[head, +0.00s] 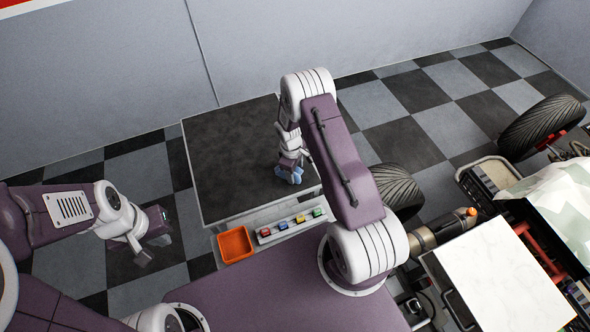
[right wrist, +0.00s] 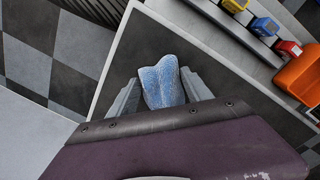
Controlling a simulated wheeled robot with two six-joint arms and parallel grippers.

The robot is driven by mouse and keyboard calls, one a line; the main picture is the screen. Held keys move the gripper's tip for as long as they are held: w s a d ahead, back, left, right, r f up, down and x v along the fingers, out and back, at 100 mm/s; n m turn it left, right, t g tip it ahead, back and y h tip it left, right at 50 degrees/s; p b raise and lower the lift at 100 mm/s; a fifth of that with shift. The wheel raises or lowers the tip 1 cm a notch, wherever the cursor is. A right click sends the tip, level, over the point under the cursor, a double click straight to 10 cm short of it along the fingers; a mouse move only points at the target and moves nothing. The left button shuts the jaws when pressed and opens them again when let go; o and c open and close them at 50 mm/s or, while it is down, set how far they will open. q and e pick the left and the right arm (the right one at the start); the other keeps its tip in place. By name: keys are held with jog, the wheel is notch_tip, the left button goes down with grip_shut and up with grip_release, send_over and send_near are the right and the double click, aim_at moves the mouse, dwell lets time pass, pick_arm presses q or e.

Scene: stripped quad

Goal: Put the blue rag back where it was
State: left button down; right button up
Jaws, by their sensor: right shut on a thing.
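The blue rag (head: 290,175) is small and crumpled over the dark-topped bench (head: 222,150). My right gripper (head: 288,166) is shut on it, near the bench's right side. In the right wrist view the speckled blue rag (right wrist: 162,84) stands up between the two grey fingers of the right gripper (right wrist: 160,96). I cannot tell whether the rag touches the bench top. My left gripper (head: 153,252) hangs empty over the checkered floor left of the bench; its finger gap is too small to tell.
An orange tray (head: 235,245) and a grey rack (head: 262,239) with several coloured blocks sit along the bench's near edge. A black tyre (head: 402,192) stands right of the bench. A vehicle with a white panel (head: 500,275) fills the right. The bench's left half is clear.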

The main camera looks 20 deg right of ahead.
jog(key=shift+f, duration=0.1)
jog(key=o, duration=1.3)
jog(key=shift+r, duration=0.3)
notch_tip(320, 180, up, 12)
jog(key=b, duration=0.1)
jog(key=s+a+r+m, duration=0.2)
jog(key=s+r, duration=0.1)
jog(key=s, duration=0.2)
jog(key=s+a+r+m+t, duration=0.1)
jog(key=s+a+r+m, duration=0.1)
jog(key=s, duration=0.3)
jog(key=s+a+r+m+y, duration=0.1)
jog(key=s+a+r+m, duration=0.1)
jog(key=s+r+m, duration=0.2)
jog(key=shift+s+a+r, duration=0.1)
jog(key=shift+s, duration=0.9)
jog(key=shift+s, duration=0.1)
